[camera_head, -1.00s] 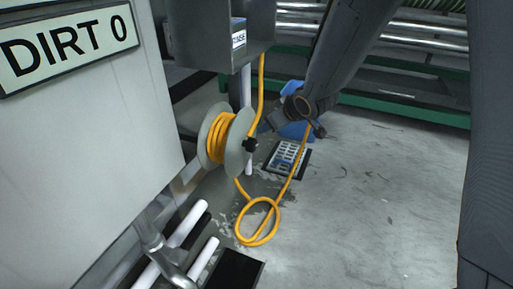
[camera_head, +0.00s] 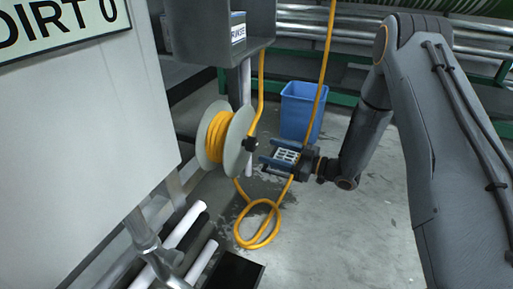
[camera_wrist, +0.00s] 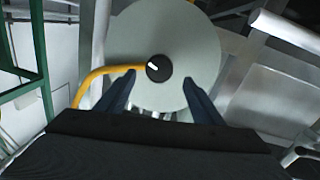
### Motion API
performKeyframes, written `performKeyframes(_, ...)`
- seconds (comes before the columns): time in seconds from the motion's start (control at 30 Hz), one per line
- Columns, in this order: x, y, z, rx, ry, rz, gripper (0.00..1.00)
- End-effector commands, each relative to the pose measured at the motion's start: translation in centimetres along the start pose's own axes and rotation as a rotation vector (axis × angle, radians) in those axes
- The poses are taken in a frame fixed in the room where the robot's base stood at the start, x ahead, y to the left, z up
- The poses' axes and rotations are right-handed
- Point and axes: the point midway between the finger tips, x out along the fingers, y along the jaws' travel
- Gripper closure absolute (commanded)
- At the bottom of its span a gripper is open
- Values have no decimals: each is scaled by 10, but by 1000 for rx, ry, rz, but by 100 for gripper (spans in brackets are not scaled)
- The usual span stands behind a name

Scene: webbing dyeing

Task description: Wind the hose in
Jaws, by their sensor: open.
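The yellow hose (camera_head: 258,207) is partly wound on a reel (camera_head: 238,140) with pale round flanges at the centre left. One length runs up from the reel, and another lies in a loop on the floor below it. A yellow length also rises past the blue bin. A black knob (camera_head: 250,144) sits at the middle of the near flange; in the wrist view the knob (camera_wrist: 158,68) has a white mark. My gripper (camera_head: 268,151) is open and empty, just right of the knob and pointing at it. In the wrist view its fingers (camera_wrist: 160,92) stand apart below the knob.
A blue bin (camera_head: 302,112) stands on the floor behind my gripper. A white cabinet (camera_head: 85,150) marked "DIRT 0" fills the left. White and black rollers (camera_head: 183,235) lie low at the left. The floor at the lower right is clear.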

Motion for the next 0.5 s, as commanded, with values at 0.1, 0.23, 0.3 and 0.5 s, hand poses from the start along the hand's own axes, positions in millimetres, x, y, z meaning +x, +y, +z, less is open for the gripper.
performKeyframes(0.1,20,0,2,-3,0,-3,39)
performKeyframes(0.23,40,0,2,-2,-1,-2,39)
performKeyframes(0.3,49,0,2,-3,-1,0,39)
performKeyframes(0.5,65,1,1,-2,-3,2,39)
